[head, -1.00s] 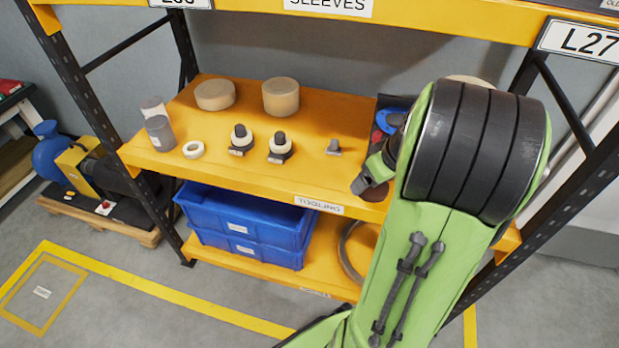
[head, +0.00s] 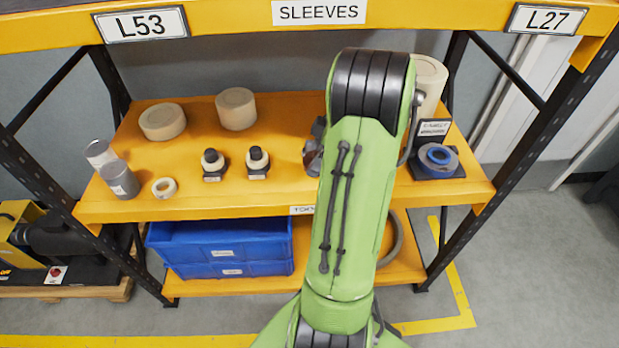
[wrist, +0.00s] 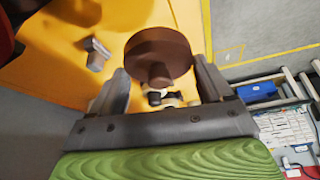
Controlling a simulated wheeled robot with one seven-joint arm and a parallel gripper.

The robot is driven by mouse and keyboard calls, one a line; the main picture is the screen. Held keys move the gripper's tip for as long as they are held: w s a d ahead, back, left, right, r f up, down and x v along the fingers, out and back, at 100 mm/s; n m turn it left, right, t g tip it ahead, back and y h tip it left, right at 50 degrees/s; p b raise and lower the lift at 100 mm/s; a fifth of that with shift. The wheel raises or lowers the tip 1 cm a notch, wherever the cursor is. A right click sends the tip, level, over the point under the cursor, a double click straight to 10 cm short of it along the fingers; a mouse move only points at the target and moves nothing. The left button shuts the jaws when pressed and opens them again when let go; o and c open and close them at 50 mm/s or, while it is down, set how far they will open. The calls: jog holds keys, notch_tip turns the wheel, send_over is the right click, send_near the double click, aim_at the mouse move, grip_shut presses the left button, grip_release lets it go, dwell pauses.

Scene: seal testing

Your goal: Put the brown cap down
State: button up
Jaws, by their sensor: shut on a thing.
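In the wrist view the brown cap (wrist: 158,52) is a round disc with a short knob. It sits between the two fingers of my gripper (wrist: 162,70), which is shut on it. The orange shelf board (wrist: 45,80) shows behind and below the cap; whether they touch, I cannot tell. In the head view my green arm reaches over the shelf board (head: 240,190). Only a dark part of the wrist shows beside it, and the cap is hidden there.
A small grey fitting (wrist: 97,52) lies left of the cap. Beige cylinders (head: 163,122), grey cylinders (head: 119,178), a pale ring (head: 164,188) and two black-and-cream pieces (head: 257,161) stand on the left half. A blue ring (head: 438,158) stands right of my arm.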

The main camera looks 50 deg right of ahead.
notch_tip(320, 180, down, 7)
jog(key=shift+w+r+b, duration=0.1)
jog(key=shift+w+b, duration=0.05)
jog(key=shift+b, duration=0.85)
jog(key=shift+f, duration=0.2)
jog(key=o, duration=0.9)
jog(key=shift+o, duration=0.2)
jog(key=p+v, duration=0.4)
jog(key=v, duration=0.8)
jog(key=shift+r+p, duration=0.3)
jog(key=shift+f, duration=0.1)
